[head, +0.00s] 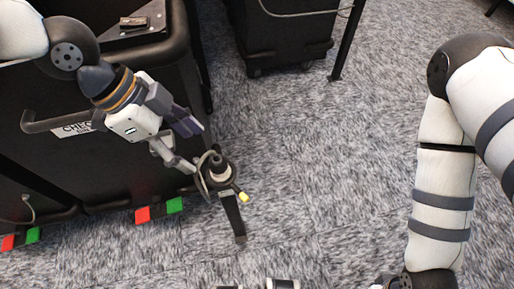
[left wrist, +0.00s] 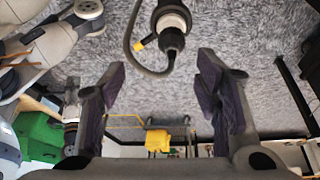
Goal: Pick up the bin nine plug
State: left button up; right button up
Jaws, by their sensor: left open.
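The plug (head: 217,172) is a dark cylindrical piece with a pale band, a looped grey cable and a small yellow tag. It is over the carpet beside the black bins, at the top of a dark narrow bar. It also shows in the left wrist view (left wrist: 172,24), beyond the fingertips. My left gripper (head: 196,147) is open and empty, just to the upper left of the plug, with a gap between them. Its two purple-padded fingers show in the left wrist view (left wrist: 161,66). My right arm is at the right; its fingers are not visible.
A black bin (head: 75,165) with a handle and white label stands at the left. Red and green blocks (head: 158,210) are along its lower edge. Another black bin (head: 285,35) is at the back. Grey carpet (head: 330,150) between the arms is clear.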

aim_at(212, 161)
pick_arm(q)
jog(key=shift+m, duration=0.3)
jog(key=b+x, duration=0.1)
jog(key=x, duration=0.2)
jog(key=w+b+x, duration=0.1)
jog(key=x, duration=0.3)
jog(key=a+b+x, duration=0.1)
jog(key=x, duration=0.3)
jog(key=shift+w+d+f+b, duration=0.1)
jog(key=shift+w+f+b, duration=0.2)
jog(key=shift+f, duration=0.15)
jog(key=shift+d, duration=0.15)
jog(key=shift+r, duration=0.1)
pick_arm(e)
jog(key=shift+g, duration=0.8)
jog(key=s+f, duration=0.4)
jog(key=shift+d, duration=0.1)
pick_arm(q)
grip_shut()
